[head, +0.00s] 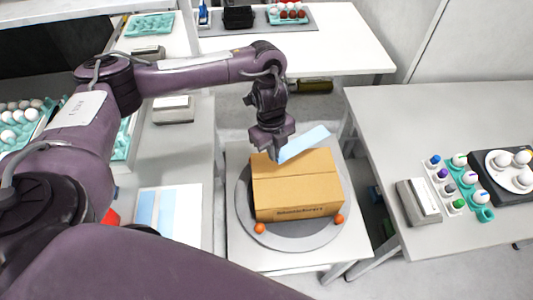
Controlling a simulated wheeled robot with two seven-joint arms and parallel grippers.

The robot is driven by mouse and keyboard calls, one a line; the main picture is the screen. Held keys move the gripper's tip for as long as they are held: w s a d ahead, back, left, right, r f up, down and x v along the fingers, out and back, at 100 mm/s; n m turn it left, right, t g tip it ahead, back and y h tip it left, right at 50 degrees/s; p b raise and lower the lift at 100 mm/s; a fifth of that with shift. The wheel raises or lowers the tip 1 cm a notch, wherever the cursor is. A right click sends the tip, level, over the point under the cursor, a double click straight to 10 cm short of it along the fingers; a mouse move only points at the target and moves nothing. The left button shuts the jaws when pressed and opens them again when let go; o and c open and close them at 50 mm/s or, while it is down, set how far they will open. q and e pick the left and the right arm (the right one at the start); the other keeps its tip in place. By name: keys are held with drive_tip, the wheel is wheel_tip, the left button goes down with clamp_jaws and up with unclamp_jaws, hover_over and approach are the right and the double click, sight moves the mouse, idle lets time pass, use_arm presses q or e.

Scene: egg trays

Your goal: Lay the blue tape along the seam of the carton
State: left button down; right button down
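The brown carton (297,196) sits closed on a round grey turntable in the middle of the head view. Its seam runs left to right across the top. The light blue tape (305,143) is a flat strip held at a tilt above the carton's back edge. My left gripper (275,158) points down over the back left of the carton and is shut on the tape's left end. The fingertips are partly hidden. I cannot tell whether the tape touches the carton. My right gripper is not in view.
Two orange balls (260,228) sit at the front of the turntable (290,235). More blue strips lie on a white sheet (182,210) at left. The right table (430,120) holds a scale, egg trays and coloured-cap items. A back table (340,45) carries containers.

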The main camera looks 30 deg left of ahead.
use_arm(q)
wheel_tip(320, 180, down, 3)
drive_tip(key=s+a+m, duration=0.1)
drive_tip(key=a+m, duration=0.1)
drive_tip(key=m, duration=0.3)
drive_tip(key=b, duration=0.3)
hover_over(267, 179)
drive_tip(key=shift+m, duration=0.3)
drive_tip(key=f, duration=0.5)
drive_tip(key=shift+w+a, duration=0.25)
drive_tip(key=shift+f+b, duration=0.7)
drive_tip(key=shift+b, duration=0.1)
drive_tip(key=shift+f, duration=0.3)
drive_tip(key=c, duration=1.6)
unclamp_jaws()
wheel_tip(267, 179, up, 8)
drive_tip(key=p, duration=0.6)
